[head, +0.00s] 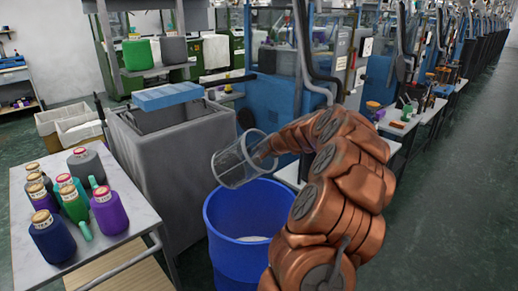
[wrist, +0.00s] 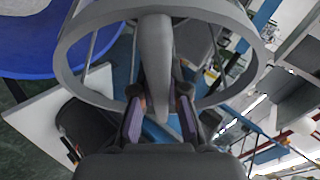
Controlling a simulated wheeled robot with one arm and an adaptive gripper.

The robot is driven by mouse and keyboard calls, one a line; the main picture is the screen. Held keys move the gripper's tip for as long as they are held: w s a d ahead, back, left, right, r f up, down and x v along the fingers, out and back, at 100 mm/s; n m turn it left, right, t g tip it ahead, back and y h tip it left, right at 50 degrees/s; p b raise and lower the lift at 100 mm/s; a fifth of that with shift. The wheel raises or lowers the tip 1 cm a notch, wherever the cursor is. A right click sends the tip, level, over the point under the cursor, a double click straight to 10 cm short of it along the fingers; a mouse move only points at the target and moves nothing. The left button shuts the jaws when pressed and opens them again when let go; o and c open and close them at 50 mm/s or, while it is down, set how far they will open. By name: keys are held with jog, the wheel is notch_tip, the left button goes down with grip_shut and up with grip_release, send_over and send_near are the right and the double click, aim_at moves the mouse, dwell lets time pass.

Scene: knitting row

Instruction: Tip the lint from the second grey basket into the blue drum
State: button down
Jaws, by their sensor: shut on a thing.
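A grey basket (head: 229,164) with a see-through cylindrical side is held tilted, nearly on its side, above the blue drum (head: 222,238). Its open end points left and a little down in the head view. My gripper (wrist: 160,112) is shut on the basket's grey bar in the wrist view, where the basket's round rim (wrist: 66,70) also shows. A small whitish patch of lint (head: 252,239) shows inside the drum. I cannot make out any lint in the basket. A blue rounded surface, seemingly the drum (wrist: 35,50), is at the wrist view's upper left.
A table (head: 115,247) with several yarn cones stands at the left. A grey bin-like cabinet (head: 170,170) with a blue block (head: 167,95) on top stands behind the drum. Machines line the back right; the floor at far right (head: 460,210) is clear.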

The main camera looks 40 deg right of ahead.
jog(key=shift+r+g+p, duration=0.4)
jog(key=shift+r+p, duration=0.35)
jog(key=shift+p, duration=0.45)
jog(key=r+g+p, duration=0.1)
jog(key=p, duration=0.5)
jog(key=r+n+g+h+p, duration=0.1)
jog(key=r+g+p, duration=0.1)
jog(key=p, duration=0.4)
jog(key=shift+s+d, duration=0.1)
jog(key=shift+s, duration=0.1)
jog(key=shift+g, duration=0.3)
jog(key=shift+d+r+n+g+h+b, duration=0.1)
jog(key=shift+r+n+g+h+b, duration=0.45)
jog(key=shift+r+g, duration=1)
jog(key=shift+s+r+g+h, duration=0.15)
jog(key=shift+r+g+h, duration=0.35)
jog(key=shift+g, duration=0.15)
